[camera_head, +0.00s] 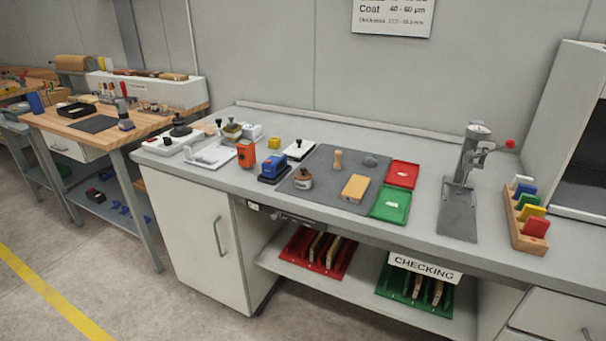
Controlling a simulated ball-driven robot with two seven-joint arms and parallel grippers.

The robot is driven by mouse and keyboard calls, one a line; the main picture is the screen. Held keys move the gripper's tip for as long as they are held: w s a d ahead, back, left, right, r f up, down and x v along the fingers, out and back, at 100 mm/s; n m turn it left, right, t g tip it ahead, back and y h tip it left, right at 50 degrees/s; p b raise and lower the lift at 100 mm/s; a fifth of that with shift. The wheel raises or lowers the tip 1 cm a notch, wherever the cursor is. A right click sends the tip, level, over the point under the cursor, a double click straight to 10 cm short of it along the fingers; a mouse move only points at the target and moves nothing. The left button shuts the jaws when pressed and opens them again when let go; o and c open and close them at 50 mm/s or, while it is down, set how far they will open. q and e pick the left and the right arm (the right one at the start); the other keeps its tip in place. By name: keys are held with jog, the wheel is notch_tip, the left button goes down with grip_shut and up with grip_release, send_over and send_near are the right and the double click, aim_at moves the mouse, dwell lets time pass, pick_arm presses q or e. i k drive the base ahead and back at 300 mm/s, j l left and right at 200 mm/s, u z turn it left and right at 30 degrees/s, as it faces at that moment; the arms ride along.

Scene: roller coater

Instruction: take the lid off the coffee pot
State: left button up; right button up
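I cannot make out a clear coffee pot. The nearest match is a small round brown and pale pot-like item (303,181) with a dark top, standing at the left front of the grey mat (330,193). Another small rounded item (232,131), yellowish and dark with a knob-like top, stands farther back on the bench. Both are too small to tell whether they have a loose lid. Neither of my grippers is in view.
The grey bench (430,183) also holds an orange device (246,154), a blue device (273,168), a tan block (355,188), red (403,173) and green (391,205) trays, a metal stand (459,207) and a rack of coloured cards (526,228). The bench is clear between the green tray and the stand.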

aim_at(302, 175)
jog(key=i+j+z, duration=0.15)
jog(key=i, duration=0.25)
jog(key=i+j+z, duration=0.15)
jog(key=i, duration=0.3)
jog(key=i+j+z, duration=0.15)
jog(key=i+j, duration=0.2)
